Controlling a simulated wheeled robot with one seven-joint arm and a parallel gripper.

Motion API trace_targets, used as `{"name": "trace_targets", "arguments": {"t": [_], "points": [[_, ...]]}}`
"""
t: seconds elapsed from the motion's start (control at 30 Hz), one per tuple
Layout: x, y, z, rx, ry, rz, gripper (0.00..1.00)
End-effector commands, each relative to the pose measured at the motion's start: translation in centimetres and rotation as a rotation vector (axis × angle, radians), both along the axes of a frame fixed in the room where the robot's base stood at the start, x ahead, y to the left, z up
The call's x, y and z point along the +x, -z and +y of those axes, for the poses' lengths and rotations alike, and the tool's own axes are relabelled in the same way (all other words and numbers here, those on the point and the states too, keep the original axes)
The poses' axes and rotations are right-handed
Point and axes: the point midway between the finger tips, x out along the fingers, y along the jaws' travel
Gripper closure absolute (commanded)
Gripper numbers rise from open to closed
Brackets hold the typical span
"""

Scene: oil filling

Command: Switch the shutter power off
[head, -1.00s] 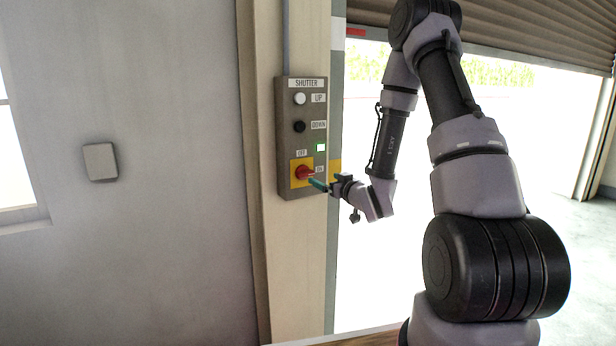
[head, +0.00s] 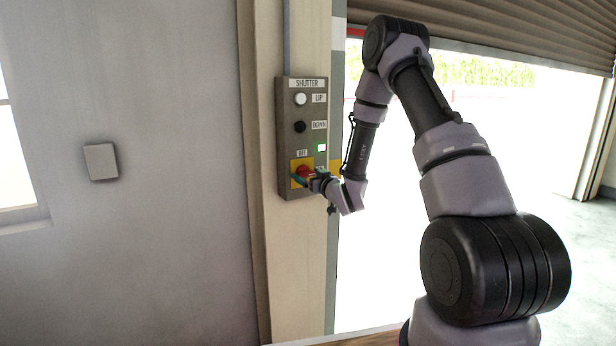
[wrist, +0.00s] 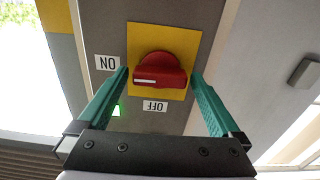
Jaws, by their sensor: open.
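The shutter control box (head: 288,136) is on the beige post, with a white UP button (head: 300,99), a black DOWN button (head: 299,127) and a lit green light (head: 321,147). At its bottom is a red rotary switch (head: 304,171) on a yellow plate. In the wrist view, upside down, the red switch (wrist: 160,72) has its white mark pointing towards the ON label (wrist: 107,63); the OFF label (wrist: 154,106) is below it. My gripper (wrist: 160,80) is open, its teal fingers on either side of the switch. I cannot tell whether they touch it.
A brown roller shutter (head: 510,35) hangs partly raised over a bright doorway at the right. A small grey wall box (head: 101,162) is on the wall at the left. The space in front of the wall looks clear.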

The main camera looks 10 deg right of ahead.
Motion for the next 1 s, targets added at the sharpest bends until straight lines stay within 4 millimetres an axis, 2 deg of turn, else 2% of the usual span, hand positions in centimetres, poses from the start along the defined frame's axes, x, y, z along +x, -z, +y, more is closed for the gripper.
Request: {"name": "trace_targets", "arguments": {"t": [0.27,0.4,0.47,0.77,1.0], "points": [[0.14,0.01,0.01,0.000,0.000,0.001,0.00],[0.13,0.00,0.01,0.000,0.000,0.000,0.54],[0.13,-0.01,0.01,0.000,0.000,0.000,0.76],[0.12,-0.02,0.02,-0.033,0.000,-0.011,0.76],[0.10,-0.03,0.03,-0.161,0.000,-0.052,0.76]]}}
